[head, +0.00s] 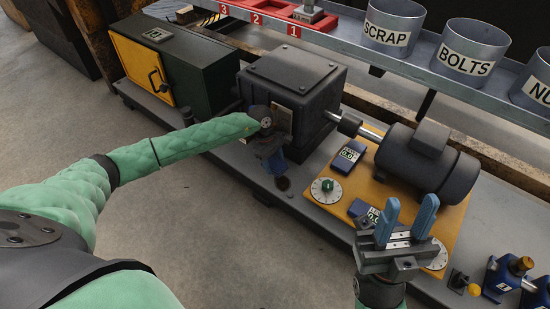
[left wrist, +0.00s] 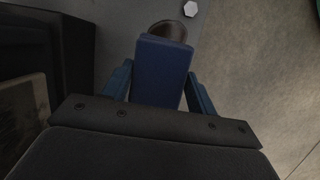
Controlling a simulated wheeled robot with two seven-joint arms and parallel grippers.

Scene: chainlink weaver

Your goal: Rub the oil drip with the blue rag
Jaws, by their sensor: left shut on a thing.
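My left gripper (head: 275,165) is shut on the blue rag, beside the front of the dark gearbox-like housing (head: 290,85). In the left wrist view the blue rag (left wrist: 161,72) is a flat blue block between my left fingers. A dark brown round patch, which looks like the oil drip (head: 282,183), shows just below the gripper near the bench's front edge. In the left wrist view the oil drip (left wrist: 168,31) is partly covered by the rag's far end; I cannot tell whether they touch. My right gripper (head: 406,218) is open and empty, in front of the motor.
A dark motor (head: 428,160) on a yellow plate with dials and meters stands to the right. A yellow-and-green cabinet (head: 165,65) stands left. Labelled bins, including SCRAP (head: 392,27) and BOLTS (head: 468,55), sit on a back shelf. Open floor (head: 180,225) lies in front.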

